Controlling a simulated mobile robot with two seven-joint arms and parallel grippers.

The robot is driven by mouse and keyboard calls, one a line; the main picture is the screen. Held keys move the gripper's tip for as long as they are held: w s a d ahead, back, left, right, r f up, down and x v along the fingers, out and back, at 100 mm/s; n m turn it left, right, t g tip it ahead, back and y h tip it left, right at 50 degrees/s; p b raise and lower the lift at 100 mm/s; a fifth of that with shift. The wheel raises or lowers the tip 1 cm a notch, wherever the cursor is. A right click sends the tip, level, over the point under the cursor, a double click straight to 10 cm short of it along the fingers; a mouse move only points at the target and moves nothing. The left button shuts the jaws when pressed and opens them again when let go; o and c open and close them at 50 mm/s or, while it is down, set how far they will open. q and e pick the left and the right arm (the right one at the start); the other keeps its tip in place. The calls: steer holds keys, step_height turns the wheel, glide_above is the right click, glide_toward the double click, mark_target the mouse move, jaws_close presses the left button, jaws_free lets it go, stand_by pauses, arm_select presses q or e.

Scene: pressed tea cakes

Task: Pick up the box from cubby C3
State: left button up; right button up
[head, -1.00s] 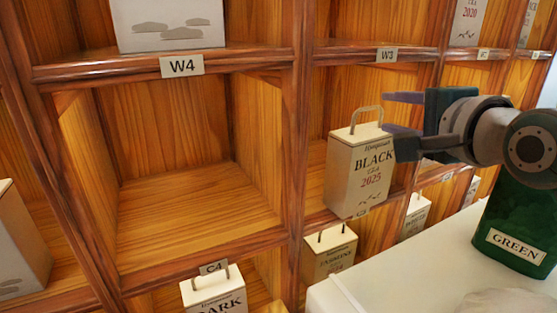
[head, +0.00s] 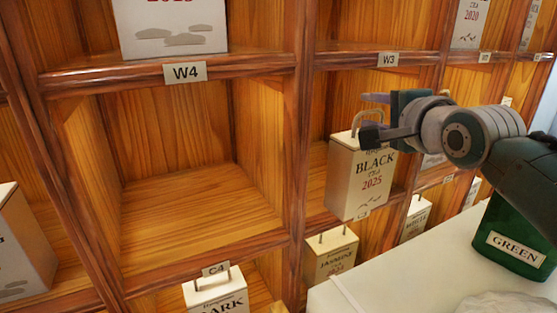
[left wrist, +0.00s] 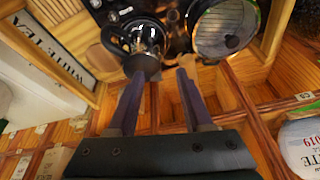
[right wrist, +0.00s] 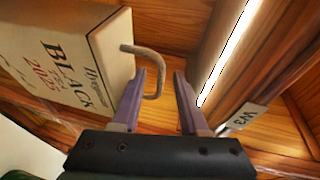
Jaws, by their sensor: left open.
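My left gripper (left wrist: 163,75) is open and empty.
Cubby C4's neighbour above its label (head: 216,269) is empty. A jasmine box (head: 332,258) stands below the black tea box. A green box (head: 515,235) stands on the white surface (head: 420,260) at right. A glass pot (left wrist: 145,38) shows beyond my left gripper.

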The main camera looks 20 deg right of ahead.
jaws_close()
stand_by(1.2)
